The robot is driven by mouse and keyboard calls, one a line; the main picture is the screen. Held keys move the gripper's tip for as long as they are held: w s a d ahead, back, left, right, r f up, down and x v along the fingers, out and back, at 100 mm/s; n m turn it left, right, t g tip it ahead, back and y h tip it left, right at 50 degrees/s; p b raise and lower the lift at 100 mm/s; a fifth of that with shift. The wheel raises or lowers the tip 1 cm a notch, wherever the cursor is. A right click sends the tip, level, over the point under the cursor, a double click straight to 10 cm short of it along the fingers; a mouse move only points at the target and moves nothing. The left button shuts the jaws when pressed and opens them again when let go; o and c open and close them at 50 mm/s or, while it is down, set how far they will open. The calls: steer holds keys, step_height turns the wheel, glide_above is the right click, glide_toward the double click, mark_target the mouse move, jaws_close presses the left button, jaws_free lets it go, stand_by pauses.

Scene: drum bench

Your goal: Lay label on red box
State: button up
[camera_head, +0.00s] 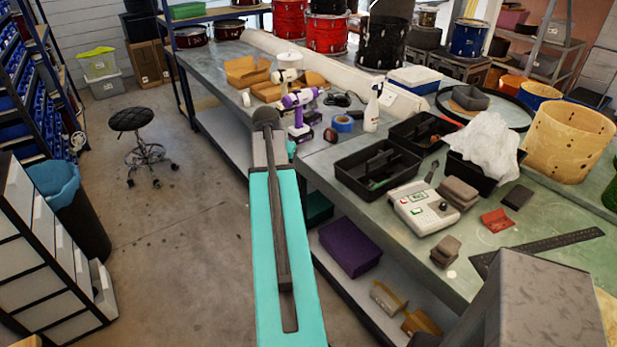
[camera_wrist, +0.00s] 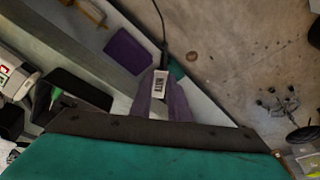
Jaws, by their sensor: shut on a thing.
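My gripper (camera_wrist: 161,92) shows in the wrist view with its two purple-grey fingers close together. It is shut on a small white label (camera_wrist: 161,80) with a dark barcode-like print, at the fingertips. The label is in the air, above the lower shelf and floor as seen from the wrist. In the head view the fingers and label cannot be made out behind my teal arm. A small flat red box (camera_head: 497,219) lies on the bench at the right, well apart from my arm. It does not show clearly in the wrist view.
Around the red box are a label-printer-like white device (camera_head: 424,207), a dark grey block (camera_head: 517,197), brown blocks (camera_head: 458,192) and a black ruler (camera_head: 540,247). Black trays (camera_head: 345,177) and a white plastic bag (camera_head: 485,142) stand behind. Bare bench shows beside the red box.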

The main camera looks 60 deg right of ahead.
steer(key=w+a+r+n+t+y+b, duration=0.2)
steer(key=w+a+n, duration=0.6)
steer(key=w+a, duration=1.55)
steer(key=w+a+r+n+b, duration=0.1)
steer(key=a+n, duration=0.1)
steer(key=a, duration=0.9)
steer(key=w+a+r+n+b, duration=0.1)
steer(key=w+a+r+n, duration=0.1)
steer(key=a, duration=1)
steer(key=w+a+r+n+t+y+b, duration=0.1)
steer(key=a+n, duration=0.3)
steer(key=a, duration=0.7)
steer(key=shift+w+a+r, duration=0.3)
steer(key=shift+w+r, duration=0.05)
steer(key=shift+w, duration=0.15)
